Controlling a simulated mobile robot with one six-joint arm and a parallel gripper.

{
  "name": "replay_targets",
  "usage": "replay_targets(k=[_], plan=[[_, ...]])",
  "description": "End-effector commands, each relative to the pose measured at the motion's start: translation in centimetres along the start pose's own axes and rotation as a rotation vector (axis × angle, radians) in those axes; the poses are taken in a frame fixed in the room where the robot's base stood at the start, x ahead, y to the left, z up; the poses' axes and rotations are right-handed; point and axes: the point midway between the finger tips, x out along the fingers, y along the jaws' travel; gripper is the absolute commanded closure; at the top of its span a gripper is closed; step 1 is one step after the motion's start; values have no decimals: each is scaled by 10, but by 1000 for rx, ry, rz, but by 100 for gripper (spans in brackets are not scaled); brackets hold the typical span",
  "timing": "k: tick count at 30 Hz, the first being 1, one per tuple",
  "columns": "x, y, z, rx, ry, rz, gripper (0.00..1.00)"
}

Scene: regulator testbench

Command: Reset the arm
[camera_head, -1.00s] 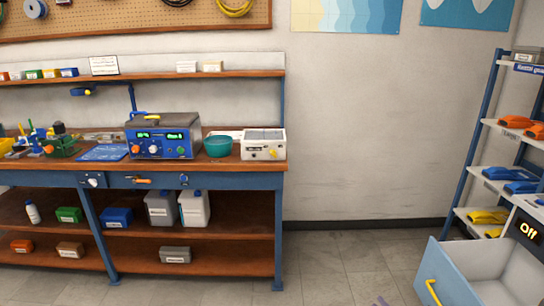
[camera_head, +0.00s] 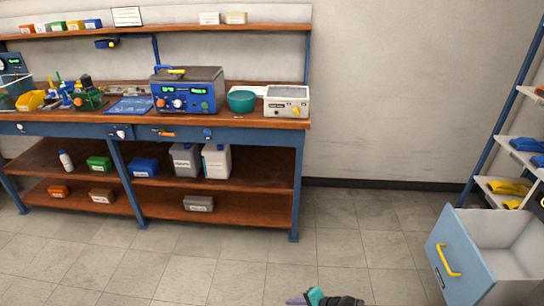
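Part of my arm, dark with a teal section and a purple-grey tip, shows at the bottom edge of the head view. My gripper (camera_head: 296,300) seems to be at this tip, low over the floor and well apart from the workbench (camera_head: 255,133). It is small and partly cut off by the frame, so I cannot tell whether its fingers are open or shut. I see nothing held in it.
An open drawer (camera_head: 446,262) with a yellow handle juts out at the lower right, below the shelf rack (camera_head: 509,187). The tiled floor (camera_head: 240,255) between is clear.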

Motion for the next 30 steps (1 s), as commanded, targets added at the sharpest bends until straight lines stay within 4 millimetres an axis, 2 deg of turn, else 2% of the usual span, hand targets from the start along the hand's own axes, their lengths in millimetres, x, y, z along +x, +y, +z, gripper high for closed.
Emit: replay_targets(k=[1,6,9,15,21,24,30], plan=[[4,7,16,-41,-37,44,81],[12,42,56,-178,-148,199,81],[10,64,74,-253,-209,290,81],[-2,109,97,-391,-315,477,81],[-28,152,101,-501,-398,664,81],[-44,172,96,-544,-430,759,81],[-78,199,84,-610,-481,930,81]])
